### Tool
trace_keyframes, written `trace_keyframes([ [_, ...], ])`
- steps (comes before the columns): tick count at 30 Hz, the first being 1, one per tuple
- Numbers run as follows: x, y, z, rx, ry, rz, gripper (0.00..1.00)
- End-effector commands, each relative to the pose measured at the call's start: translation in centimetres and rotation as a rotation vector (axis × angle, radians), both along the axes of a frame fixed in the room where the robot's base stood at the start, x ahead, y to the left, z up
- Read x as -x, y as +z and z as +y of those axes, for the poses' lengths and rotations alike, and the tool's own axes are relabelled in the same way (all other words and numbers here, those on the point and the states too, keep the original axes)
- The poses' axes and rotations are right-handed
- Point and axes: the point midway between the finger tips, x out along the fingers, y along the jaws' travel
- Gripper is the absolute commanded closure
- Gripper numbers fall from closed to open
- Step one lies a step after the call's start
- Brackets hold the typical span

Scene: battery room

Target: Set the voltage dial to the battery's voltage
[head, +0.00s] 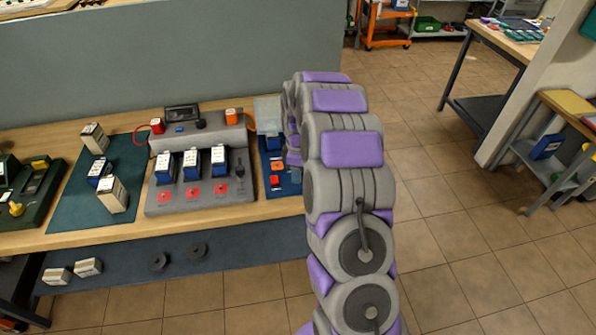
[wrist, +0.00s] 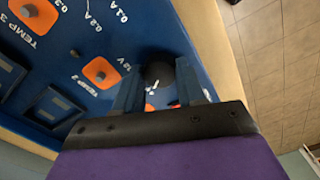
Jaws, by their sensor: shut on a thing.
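The voltage dial (wrist: 158,73) is a round black knob with a small white mark, on a blue panel (wrist: 95,30) in the wrist view. My gripper (wrist: 158,82) is shut on the dial, one finger on each side of it. A white voltage label ending in "V" (wrist: 123,66) is beside the left finger; the other voltage labels are hidden. In the head view the blue panel (head: 284,185) is at the right end of the bench, and my arm covers the dial and gripper. Three blue-and-white batteries (head: 192,164) stand in the grey charger; their print is too small to read.
The grey charger (head: 160,205) stands left of the blue panel. Loose batteries (head: 113,194) stand on a dark green mat (head: 70,212) farther left. The bench's right edge is close to my arm, with open tiled floor beyond.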

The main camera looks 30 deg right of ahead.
Motion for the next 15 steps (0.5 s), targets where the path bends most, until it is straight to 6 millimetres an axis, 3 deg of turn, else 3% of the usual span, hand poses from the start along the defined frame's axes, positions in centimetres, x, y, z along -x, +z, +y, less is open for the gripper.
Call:
trace_keyframes([
  [8,-0.05,0.17,-0.02,0.001,-0.054,-0.001,0.91],
  [15,-0.12,0.31,-0.07,0.002,-0.207,-0.001,0.91],
])
